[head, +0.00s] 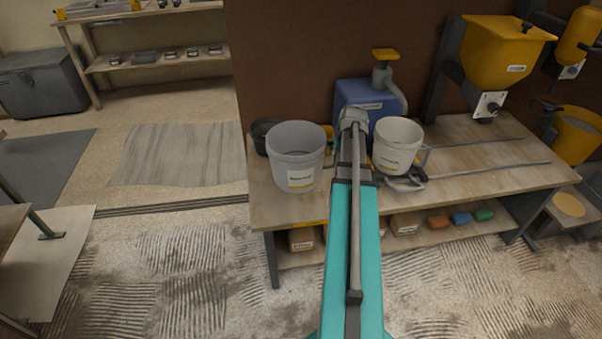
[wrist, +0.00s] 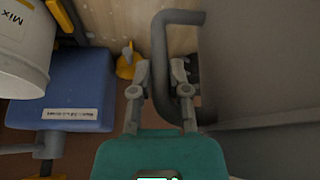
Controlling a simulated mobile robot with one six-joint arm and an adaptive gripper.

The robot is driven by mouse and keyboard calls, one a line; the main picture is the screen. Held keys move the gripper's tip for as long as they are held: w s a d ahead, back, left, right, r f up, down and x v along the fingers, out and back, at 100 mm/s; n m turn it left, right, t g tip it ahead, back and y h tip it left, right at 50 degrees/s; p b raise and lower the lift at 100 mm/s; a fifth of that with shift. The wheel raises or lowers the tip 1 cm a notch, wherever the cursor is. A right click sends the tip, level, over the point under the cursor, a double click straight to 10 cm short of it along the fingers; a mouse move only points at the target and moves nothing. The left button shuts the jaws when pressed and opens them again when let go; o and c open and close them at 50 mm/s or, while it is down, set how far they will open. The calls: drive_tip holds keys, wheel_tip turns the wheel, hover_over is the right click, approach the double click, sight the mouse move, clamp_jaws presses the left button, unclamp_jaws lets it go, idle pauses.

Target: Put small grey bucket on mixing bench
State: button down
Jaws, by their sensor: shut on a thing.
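The small grey bucket (head: 297,158), with a pale label, stands upright at the left end of the wooden mixing bench (head: 470,200); I cannot tell whether its base touches the top. In the wrist view its grey wall (wrist: 245,60) fills the right side, and its bent grey handle (wrist: 160,50) runs between my fingers. My gripper (wrist: 161,68) is shut on that handle, on the bucket's right side in the head view. In the head view my arm hides the handle and the fingers.
A white bucket (head: 398,146) stands just right of my arm, and a blue machine (head: 360,97) behind. A dark pot (head: 261,136) sits behind the grey bucket. A yellow hopper (head: 500,52) hangs over the bench's right part. The bench's front right is mostly clear.

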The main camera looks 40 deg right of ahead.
drive_tip(key=s+d+f+b, duration=0.1)
drive_tip(key=s+d, duration=0.2)
drive_tip(key=d, duration=0.2)
drive_tip(key=shift+d+f, duration=0.25)
drive_tip(key=shift+f, duration=0.05)
drive_tip(key=w+a+f+b, duration=0.5)
drive_tip(key=w+f+b, duration=0.4)
drive_tip(key=w, duration=0.3)
drive_tip(key=shift+a, duration=0.15)
drive_tip(key=shift+w+f, duration=0.1)
